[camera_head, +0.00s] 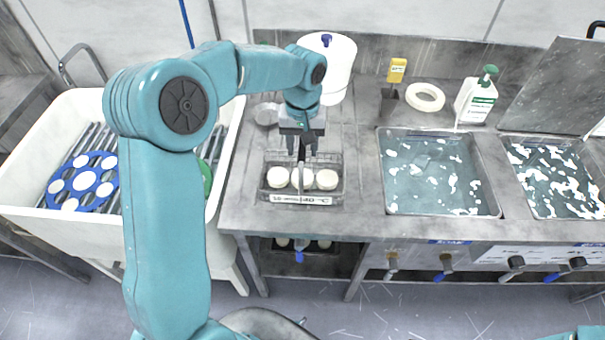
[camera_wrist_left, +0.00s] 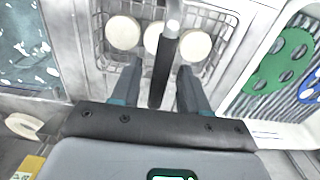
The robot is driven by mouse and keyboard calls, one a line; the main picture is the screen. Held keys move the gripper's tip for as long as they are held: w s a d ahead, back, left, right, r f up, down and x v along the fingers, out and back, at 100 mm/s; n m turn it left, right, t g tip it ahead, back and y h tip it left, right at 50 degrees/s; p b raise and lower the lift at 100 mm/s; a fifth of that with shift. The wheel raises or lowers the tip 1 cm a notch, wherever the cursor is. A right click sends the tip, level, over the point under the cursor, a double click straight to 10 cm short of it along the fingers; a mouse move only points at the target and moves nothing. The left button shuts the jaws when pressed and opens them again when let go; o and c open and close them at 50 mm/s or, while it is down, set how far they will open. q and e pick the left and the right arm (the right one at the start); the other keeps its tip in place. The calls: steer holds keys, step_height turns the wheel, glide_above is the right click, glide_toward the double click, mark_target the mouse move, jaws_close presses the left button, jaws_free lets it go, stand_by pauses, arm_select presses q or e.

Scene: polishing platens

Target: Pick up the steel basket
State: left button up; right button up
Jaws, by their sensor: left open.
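The steel basket (camera_head: 335,199) is a wire basket with a label on its front, standing on the steel counter left of the sinks. It holds several round cream-coloured pieces (camera_head: 277,177) in a row. My left gripper (camera_head: 302,152) points down over the basket, open. In the left wrist view the dark bar of the basket's handle (camera_wrist_left: 162,72) runs between the two spread fingers (camera_wrist_left: 155,84), apart from both as far as I can see. The basket's wire wall (camera_wrist_left: 217,28) shows beyond it. My right gripper is out of view.
A white tub (camera_head: 30,170) with a blue holed disc (camera_head: 84,182) stands at the left. A white container (camera_head: 330,62) is behind the basket. Two liquid-filled sinks (camera_head: 432,175), a white ring (camera_head: 425,97) and a green-capped bottle (camera_head: 476,101) are to the right.

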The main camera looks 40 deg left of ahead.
arm_select(q)
steer(key=shift+f, duration=0.5)
steer(key=shift+s+d+r, duration=0.1)
steer(key=shift+s+r, duration=0.05)
steer(key=shift+s, duration=0.1)
steer(key=shift+c, duration=0.2)
steer(key=shift+w, duration=0.2)
jaws_close()
steer(key=shift+s, duration=0.1)
stand_by(0.4)
